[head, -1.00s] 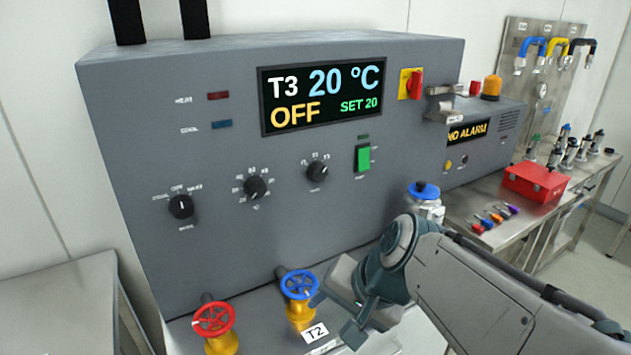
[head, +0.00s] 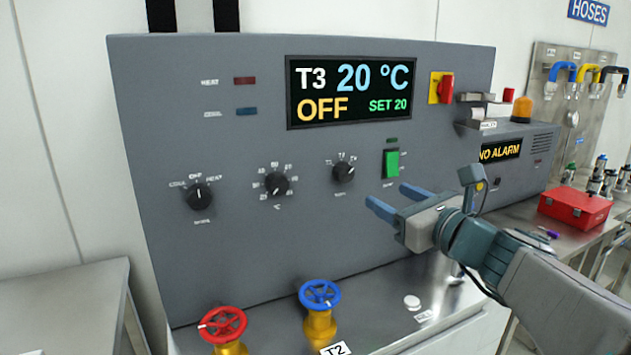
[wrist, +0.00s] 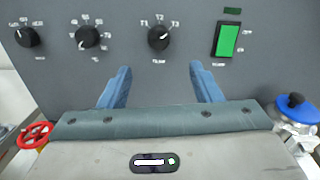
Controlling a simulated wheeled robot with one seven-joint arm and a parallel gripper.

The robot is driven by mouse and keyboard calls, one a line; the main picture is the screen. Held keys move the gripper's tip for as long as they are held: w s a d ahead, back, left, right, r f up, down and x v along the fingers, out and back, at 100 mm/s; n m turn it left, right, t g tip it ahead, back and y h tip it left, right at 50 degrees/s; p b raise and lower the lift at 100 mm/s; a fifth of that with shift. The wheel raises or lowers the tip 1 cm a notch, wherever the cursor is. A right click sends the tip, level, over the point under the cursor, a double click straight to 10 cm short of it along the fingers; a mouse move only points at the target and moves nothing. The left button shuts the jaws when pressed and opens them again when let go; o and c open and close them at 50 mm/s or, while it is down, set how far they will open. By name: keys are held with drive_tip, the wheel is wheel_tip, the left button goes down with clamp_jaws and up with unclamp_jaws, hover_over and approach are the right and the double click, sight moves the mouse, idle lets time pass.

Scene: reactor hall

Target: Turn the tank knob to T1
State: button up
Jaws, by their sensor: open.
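The tank knob (head: 343,173) is a small black round knob on the grey panel, with T1, T2 and T3 marks around its top. It also shows in the wrist view (wrist: 158,38), where its pointer appears to lean up and right toward T3. The display (head: 350,92) reads T3, 20 °C, OFF, SET 20. My gripper (head: 384,196) is open and empty, its blue fingers pointing at the panel, a little below and right of the knob in the head view. In the wrist view, the knob lies ahead, between and beyond the fingertips (wrist: 160,68), apart from them.
A mode knob (head: 199,196) and a temperature knob (head: 276,184) sit left of the tank knob. A green switch (head: 391,164) is close on its right. A red valve wheel (head: 222,324) and a blue one (head: 320,295) stand below. The space before the panel is clear.

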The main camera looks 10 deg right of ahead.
sight(347, 175)
drive_tip(key=x, duration=1.2)
drive_tip(key=shift+w+a, duration=0.1)
drive_tip(key=shift+w, duration=0.1)
drive_tip(key=c, duration=1)
